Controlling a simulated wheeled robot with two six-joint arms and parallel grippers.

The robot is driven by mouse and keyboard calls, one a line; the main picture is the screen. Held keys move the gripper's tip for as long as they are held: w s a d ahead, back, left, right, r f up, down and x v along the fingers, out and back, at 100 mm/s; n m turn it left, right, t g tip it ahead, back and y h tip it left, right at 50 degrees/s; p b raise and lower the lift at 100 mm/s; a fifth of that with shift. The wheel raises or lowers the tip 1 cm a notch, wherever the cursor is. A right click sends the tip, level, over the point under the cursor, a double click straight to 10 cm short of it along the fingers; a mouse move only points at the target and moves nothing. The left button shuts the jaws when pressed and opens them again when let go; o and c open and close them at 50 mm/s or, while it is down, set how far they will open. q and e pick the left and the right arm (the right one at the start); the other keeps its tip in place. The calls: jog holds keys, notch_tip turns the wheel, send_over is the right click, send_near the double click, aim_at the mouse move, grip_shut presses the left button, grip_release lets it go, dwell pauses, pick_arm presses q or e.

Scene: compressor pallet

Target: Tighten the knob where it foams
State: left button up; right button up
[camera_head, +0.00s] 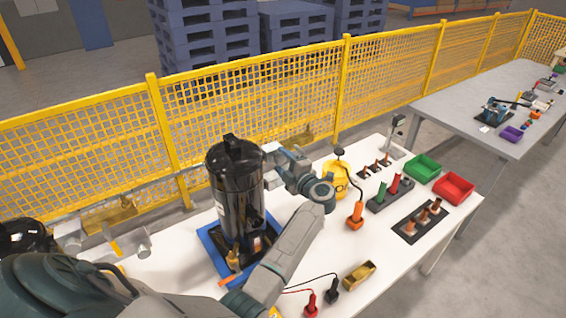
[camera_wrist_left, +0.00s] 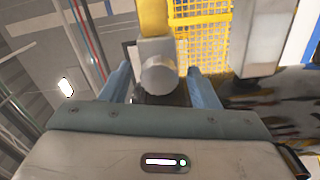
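A black compressor tank (camera_head: 236,190) stands upright on a blue base (camera_head: 207,237). A pipe with brass fittings runs behind it. The left fitting (camera_head: 110,216) has grey knobs (camera_head: 138,241) beside it. The right fitting (camera_head: 306,138) is partly hidden by my left arm. My left gripper (camera_head: 274,163) is at the tank's right side. In the left wrist view its two blue fingers stand apart on either side of a grey round knob (camera_wrist_left: 159,75) on a yellow part (camera_wrist_left: 154,18), with narrow gaps. I cannot make out foam. My right gripper is not in view.
The white table (camera_head: 385,245) holds a yellow pot (camera_head: 334,182), an orange bottle (camera_head: 355,216), a green bin (camera_head: 422,168), a red bin (camera_head: 453,186) and a brass block (camera_head: 359,275). Red and black clips lie near the front. A yellow mesh fence (camera_head: 250,110) stands behind.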

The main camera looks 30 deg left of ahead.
pick_arm(q)
jog(key=b+v, duration=0.5)
jog(key=v, duration=0.5)
jog(key=shift+d, duration=0.4)
jog(key=shift+s+d, duration=0.1)
